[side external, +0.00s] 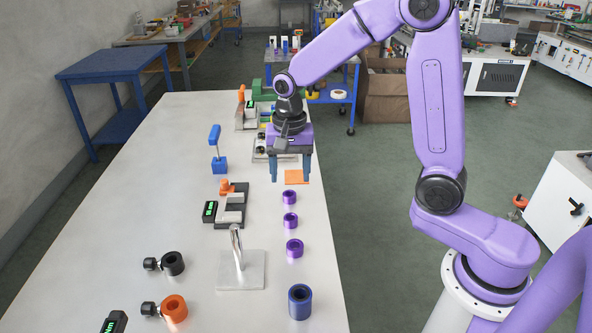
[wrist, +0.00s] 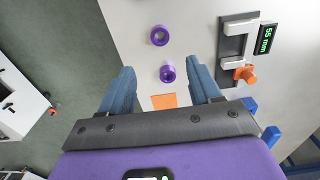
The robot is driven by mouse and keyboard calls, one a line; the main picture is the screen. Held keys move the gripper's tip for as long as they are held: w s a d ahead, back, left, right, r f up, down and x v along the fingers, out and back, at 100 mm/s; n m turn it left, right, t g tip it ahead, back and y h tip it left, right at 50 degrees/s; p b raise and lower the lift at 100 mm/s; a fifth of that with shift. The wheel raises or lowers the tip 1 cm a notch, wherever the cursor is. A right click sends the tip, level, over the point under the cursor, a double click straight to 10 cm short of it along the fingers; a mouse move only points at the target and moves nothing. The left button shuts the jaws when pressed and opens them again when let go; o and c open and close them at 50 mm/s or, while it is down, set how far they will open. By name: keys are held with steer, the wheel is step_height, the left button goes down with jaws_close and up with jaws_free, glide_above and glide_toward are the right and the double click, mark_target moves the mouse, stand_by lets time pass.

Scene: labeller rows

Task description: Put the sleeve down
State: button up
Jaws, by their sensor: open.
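Three purple sleeves stand apart in a row on the light table: the far one (side external: 289,197), the middle one (side external: 290,220) and the near one (side external: 294,248). My gripper (side external: 290,172) is open and empty, pointing down above the table's right side, by the far end of that row. In the wrist view one purple sleeve (wrist: 167,73) shows between the fingertips, below them, and another (wrist: 160,36) lies beyond. An orange square (side external: 297,177) lies flat just past the far sleeve; it also shows in the wrist view (wrist: 164,101). No sleeve is on its visible part.
A grey gauge block (side external: 231,207) with a green-digit display (side external: 210,211) stands left of the row. A metal post on a plate (side external: 240,275), a dark blue cylinder (side external: 299,302), black and orange ring-ended pieces (side external: 173,307) and a blue-handled clamp (side external: 219,163) stand around. The left table is clear.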

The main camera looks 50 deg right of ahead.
steer(key=s+d+r+n, duration=0.1)
steer(key=s+r+n, duration=0.1)
steer(key=s+n, duration=1.9)
steer(key=s, duration=0.5)
steer(key=shift+s+r+n, duration=0.3)
steer(key=shift+n, duration=0.1)
steer(key=shift+o, duration=0.3)
steer(key=shift+d, duration=0.1)
